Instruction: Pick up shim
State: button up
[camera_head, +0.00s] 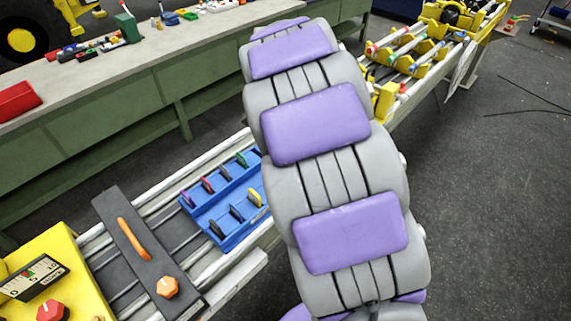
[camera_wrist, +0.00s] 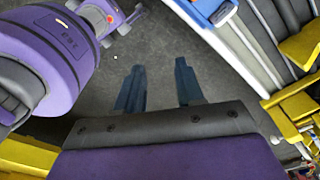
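A blue rack (camera_head: 222,205) lies on the rail bench, left of my arm in the head view. It holds several thin coloured pieces in two rows, likely the shims. Among them are a purple piece (camera_head: 187,200), a red piece (camera_head: 208,185), a green piece (camera_head: 241,159) and a yellow piece (camera_head: 254,197). Which one is the shim I cannot tell. My gripper (camera_wrist: 159,66) is open and empty in the wrist view, with grey floor beyond its fingers. In the head view my arm hides it. Part of a blue object (camera_wrist: 205,10) shows at the top of the wrist view.
A dark plate with an orange handle (camera_head: 134,238) lies left of the rack. A yellow box with a gauge (camera_head: 45,275) stands at the lower left. A long green workbench (camera_head: 100,110) runs behind. Yellow racks with rods (camera_head: 410,55) stand upper right. Floor at right is mostly clear.

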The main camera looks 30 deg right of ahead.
jog(key=w+d+f+m+p, duration=0.2)
jog(key=w+d+m+p, duration=0.35)
jog(key=w+m, duration=0.55)
jog(key=shift+n+t+y, duration=0.3)
jog(key=shift+n, duration=0.3)
jog(key=f, duration=0.5)
jog(key=w+f+b, duration=0.1)
jog(key=f, duration=0.5)
jog(key=f+b, duration=0.1)
jog(key=f, duration=0.5)
jog(key=shift+w+f, duration=0.1)
jog(key=shift+w, duration=0.05)
grip_shut()
